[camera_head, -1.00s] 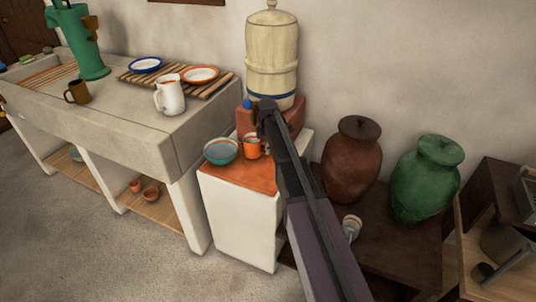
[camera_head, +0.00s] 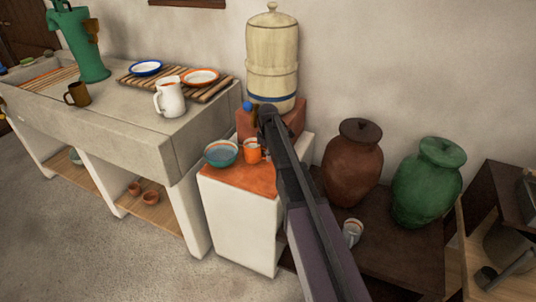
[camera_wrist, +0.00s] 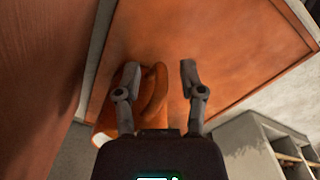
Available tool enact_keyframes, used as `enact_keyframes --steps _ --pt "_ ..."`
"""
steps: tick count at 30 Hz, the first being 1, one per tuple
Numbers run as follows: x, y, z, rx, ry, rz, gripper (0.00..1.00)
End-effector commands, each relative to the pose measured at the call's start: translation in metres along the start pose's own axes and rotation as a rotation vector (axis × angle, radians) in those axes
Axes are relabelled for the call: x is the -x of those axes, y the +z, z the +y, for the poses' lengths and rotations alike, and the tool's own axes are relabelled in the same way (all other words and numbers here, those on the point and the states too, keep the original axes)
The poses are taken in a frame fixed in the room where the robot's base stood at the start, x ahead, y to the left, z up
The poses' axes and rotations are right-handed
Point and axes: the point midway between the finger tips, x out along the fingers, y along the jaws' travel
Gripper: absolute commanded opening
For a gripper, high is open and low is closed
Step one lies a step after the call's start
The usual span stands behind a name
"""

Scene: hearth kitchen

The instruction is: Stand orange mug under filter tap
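The orange mug (camera_head: 251,152) stands on the orange top of the white stand, just right of a teal bowl (camera_head: 221,153). The cream filter (camera_head: 271,60) stands on a brick-coloured block behind it, with a blue tap knob (camera_head: 248,106) at the front left. In the wrist view my gripper (camera_wrist: 158,72) is open. The mug's handle (camera_wrist: 156,90) lies between the fingers, and the left finger overlaps the mug body. Whether a finger touches the mug cannot be told. In the head view my arm hides the gripper and the mug's right side.
The stone sink counter (camera_head: 125,125) on the left holds a white mug (camera_head: 170,99), a brown mug (camera_head: 77,95) and two plates on a slatted rack. A brown jar (camera_head: 352,165) and a green jar (camera_head: 425,185) stand on the dark low table to the right.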

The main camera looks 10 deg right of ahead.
Motion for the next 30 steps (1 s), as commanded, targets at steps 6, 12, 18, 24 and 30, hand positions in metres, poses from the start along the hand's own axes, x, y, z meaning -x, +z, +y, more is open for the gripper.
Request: enact_keyframes --steps 6,12,18,24,30 --pt "0.001 0.0 0.0 0.0 0.0 0.0 0.52" --pt "0.006 0.001 0.0 -0.001 0.0 0.0 0.52" --pt "0.019 0.001 0.0 -0.001 0.0 0.0 0.52" --pt "0.036 0.001 0.0 -0.001 0.0 0.0 0.52" --pt "0.052 0.001 0.0 -0.001 0.0 0.0 0.52"
